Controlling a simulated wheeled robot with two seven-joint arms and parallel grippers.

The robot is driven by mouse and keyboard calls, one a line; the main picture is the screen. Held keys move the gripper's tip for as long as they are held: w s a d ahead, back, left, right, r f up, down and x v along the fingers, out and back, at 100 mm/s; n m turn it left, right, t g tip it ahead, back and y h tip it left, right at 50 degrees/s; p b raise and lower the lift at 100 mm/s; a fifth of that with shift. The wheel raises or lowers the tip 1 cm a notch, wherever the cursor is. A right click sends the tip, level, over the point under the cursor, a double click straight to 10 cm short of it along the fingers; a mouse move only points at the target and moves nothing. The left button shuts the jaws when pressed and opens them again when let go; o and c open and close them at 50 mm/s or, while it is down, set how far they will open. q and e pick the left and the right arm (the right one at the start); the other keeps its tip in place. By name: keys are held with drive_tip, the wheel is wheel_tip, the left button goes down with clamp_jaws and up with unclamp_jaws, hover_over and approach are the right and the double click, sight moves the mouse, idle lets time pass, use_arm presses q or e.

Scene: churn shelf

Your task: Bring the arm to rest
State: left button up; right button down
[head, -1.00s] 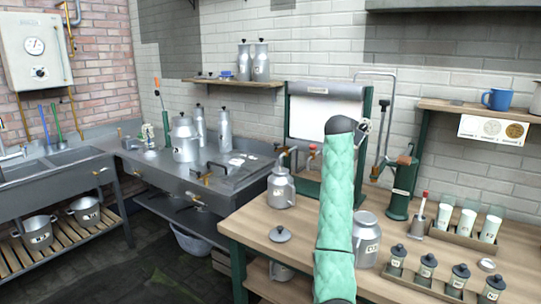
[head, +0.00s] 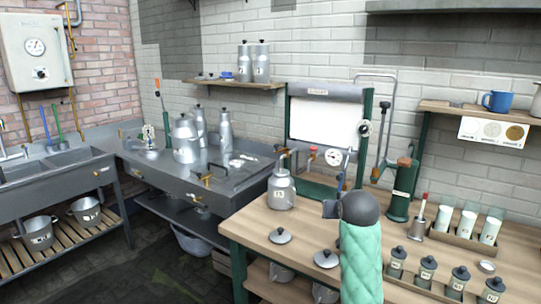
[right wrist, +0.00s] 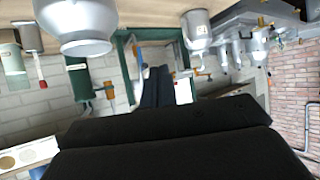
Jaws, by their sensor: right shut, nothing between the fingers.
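My right arm (head: 360,255), in a pale green padded sleeve with a dark grey joint, rises from the bottom of the head view in front of the wooden worktable. My right gripper (right wrist: 157,88) shows in the right wrist view as dark fingers, shut and empty. It seems clear of the objects around it; in the head view its fingers cannot be made out. The right wrist view is upside down and shows a silver can (right wrist: 75,25) close by. My left gripper is not in view.
The wooden worktable (head: 255,232) holds a silver can (head: 281,188), loose lids (head: 327,258), a row of small dark-topped canisters (head: 427,268) and a tray of white cups (head: 466,222). A green-framed stand (head: 325,120) is behind. A steel sink counter (head: 190,175) is left.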

drive_tip(key=s+a+f+g, duration=0.1)
drive_tip(key=s+f+g, duration=0.2)
drive_tip(key=s+f, duration=0.9)
drive_tip(key=s+a+f+n+g+y+p, duration=0.1)
drive_tip(key=s+a+f+g, duration=0.1)
drive_tip(key=s+f, duration=1.1)
drive_tip(key=s+a+f+n+g, duration=0.1)
drive_tip(key=s+f+g, duration=0.3)
drive_tip(key=s+f, duration=0.9)
drive_tip(key=s+a, duration=0.1)
drive_tip(key=s, duration=0.9)
drive_tip(key=shift+s+f+g+y+p, duration=0.15)
drive_tip(key=shift+g+y+p, duration=0.15)
drive_tip(key=shift+y, duration=0.1)
